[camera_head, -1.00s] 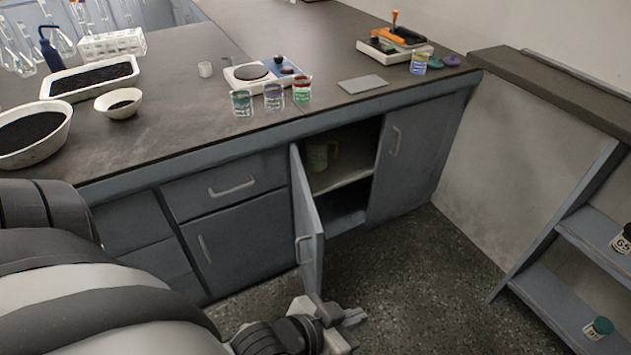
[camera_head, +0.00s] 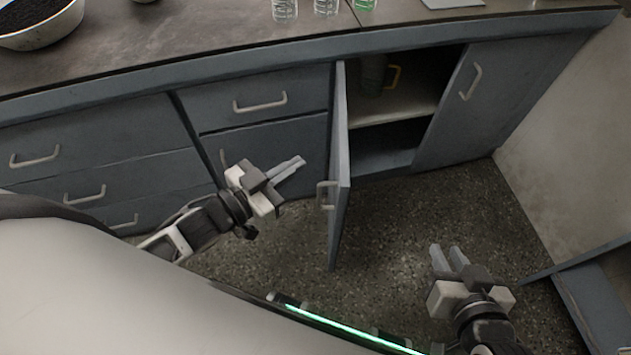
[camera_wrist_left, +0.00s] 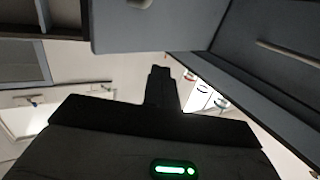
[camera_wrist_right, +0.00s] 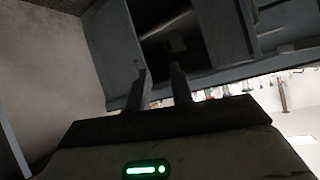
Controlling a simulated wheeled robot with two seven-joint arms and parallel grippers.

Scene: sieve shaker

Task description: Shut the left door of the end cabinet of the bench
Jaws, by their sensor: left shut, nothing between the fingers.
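The left door (camera_head: 342,170) of the end cabinet stands wide open, swung out from the bench, its grey handle (camera_head: 326,196) on the outer face. My left gripper (camera_head: 298,163) is shut and empty, left of the door's outer face and apart from it. Its closed fingers also show in the left wrist view (camera_wrist_left: 160,85). My right gripper (camera_head: 450,256) is open and empty, to the right of the door over the floor. Its fingers stand apart in the right wrist view (camera_wrist_right: 160,85). The right door (camera_head: 495,95) is shut.
A jar with a yellow handle (camera_head: 376,75) stands on the cabinet's shelf (camera_head: 395,108). Drawers (camera_head: 265,100) are left of the cabinet. Glassware stands on the bench top (camera_head: 190,50). The speckled floor (camera_head: 390,215) is clear between the door and my right gripper.

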